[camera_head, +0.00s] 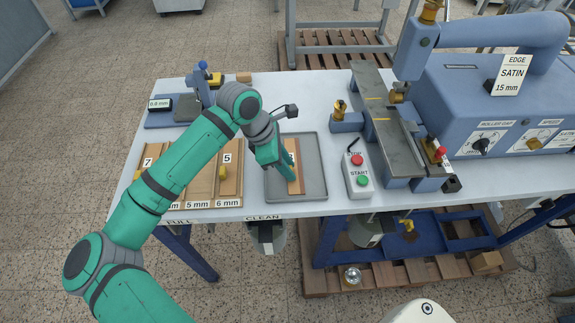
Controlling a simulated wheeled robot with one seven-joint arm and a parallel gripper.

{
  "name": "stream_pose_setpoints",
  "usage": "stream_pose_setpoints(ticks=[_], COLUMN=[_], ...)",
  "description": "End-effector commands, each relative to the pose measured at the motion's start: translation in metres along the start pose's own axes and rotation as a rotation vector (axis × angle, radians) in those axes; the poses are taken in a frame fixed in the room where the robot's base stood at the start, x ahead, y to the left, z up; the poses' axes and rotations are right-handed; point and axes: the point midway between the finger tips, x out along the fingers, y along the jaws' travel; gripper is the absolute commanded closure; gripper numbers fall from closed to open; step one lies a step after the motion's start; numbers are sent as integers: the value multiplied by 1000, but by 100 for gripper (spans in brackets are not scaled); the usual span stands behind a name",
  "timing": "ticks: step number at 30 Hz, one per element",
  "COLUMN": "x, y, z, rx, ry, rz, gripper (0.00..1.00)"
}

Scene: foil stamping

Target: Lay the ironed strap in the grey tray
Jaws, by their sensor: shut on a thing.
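The grey tray (313,178) lies on the white table near its front edge, right of the row of wooden boards. A brown strap (295,183) stands over the left part of the tray, long side running front to back, with a white label partly hidden by my gripper. My gripper (283,168) is over the left part of the tray, shut on the strap. The fingertips are hidden behind the gripper body. I cannot tell whether the strap touches the tray floor.
Wooden boards marked 5 mm and 6 mm (229,188) lie left of the tray. A start-stop box (357,176) stands close to its right. The blue machine (490,95) with its metal guide (385,130) fills the table's right. A small blue press (203,90) stands behind my arm.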

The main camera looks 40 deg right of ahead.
Motion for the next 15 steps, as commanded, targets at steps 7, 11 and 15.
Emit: stream_pose_setpoints(ticks=[7,11,15], x=[0,0,-1], y=[0,0,0], z=[0,0,0], rx=[0,0,0], ry=[0,0,0], rz=[0,0,1], gripper=[54,54,54])
